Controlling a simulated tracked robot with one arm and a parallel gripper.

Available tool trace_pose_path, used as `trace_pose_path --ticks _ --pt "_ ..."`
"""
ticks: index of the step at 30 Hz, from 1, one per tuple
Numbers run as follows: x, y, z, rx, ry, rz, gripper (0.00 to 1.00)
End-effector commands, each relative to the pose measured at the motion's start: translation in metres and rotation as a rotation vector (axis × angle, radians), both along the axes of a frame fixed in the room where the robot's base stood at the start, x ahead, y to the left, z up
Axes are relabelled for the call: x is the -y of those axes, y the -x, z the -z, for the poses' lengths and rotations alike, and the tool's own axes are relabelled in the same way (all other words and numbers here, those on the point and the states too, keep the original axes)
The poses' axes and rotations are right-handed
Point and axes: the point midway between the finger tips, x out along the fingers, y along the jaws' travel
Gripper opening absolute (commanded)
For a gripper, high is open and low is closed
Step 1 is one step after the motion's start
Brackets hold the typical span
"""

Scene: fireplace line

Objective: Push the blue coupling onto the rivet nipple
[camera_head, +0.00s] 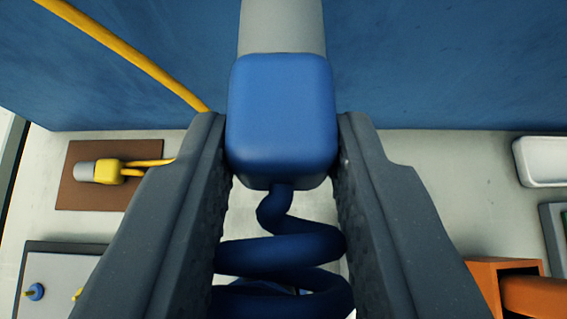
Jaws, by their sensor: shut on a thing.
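The blue coupling (281,115) is a rounded block in the upper middle of the head camera view. My gripper (282,150) is shut on it, with one dark grey finger on each side. A coiled blue hose (280,252) runs from its near end down between the fingers. A light grey cylinder (282,27) extends from the coupling's far end to the top edge of the view. I cannot tell whether this cylinder is part of the coupling or the rivet nipple. No other nipple can be made out.
A yellow coupling (107,171) with a grey end lies on a brown plate (82,205) at the left. A yellow hose (125,50) crosses the upper left before a large blue surface (440,60). An orange box (490,279) and a white tray (545,160) are at the right.

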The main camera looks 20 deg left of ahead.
Motion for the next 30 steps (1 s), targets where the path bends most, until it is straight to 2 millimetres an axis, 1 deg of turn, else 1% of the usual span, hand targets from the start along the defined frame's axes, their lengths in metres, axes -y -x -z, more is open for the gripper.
trace_pose_path --ticks 30 --pt "-0.007 -0.018 -0.001 0.001 0.000 -0.001 0.00"
